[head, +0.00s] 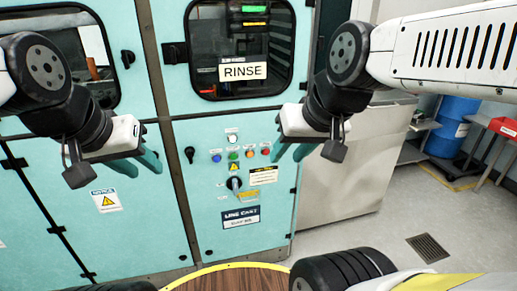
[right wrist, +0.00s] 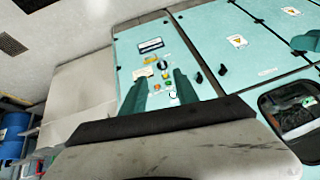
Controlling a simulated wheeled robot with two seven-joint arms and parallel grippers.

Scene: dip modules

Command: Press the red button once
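The button panel is on the teal cabinet door (head: 215,215). Its row of small buttons includes a reddish-orange button (head: 265,151) at the right end, beside others in orange, green and blue, with a white one above. At this size I cannot firmly tell red from orange. My right gripper (head: 285,157) is open and empty, just right of the row in the head view and apart from the panel. The right wrist view shows its two fingers (right wrist: 160,80) spread, with the panel beyond and between them. My left gripper (head: 157,166) looks open and empty, left of the panel.
A rotary switch (head: 235,184) sits below the buttons and a black door latch (head: 190,154) to their left. A window with a RINSE sign (head: 244,72) is above. A grey cabinet (head: 345,175) and a blue barrel (head: 452,125) stand to the right.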

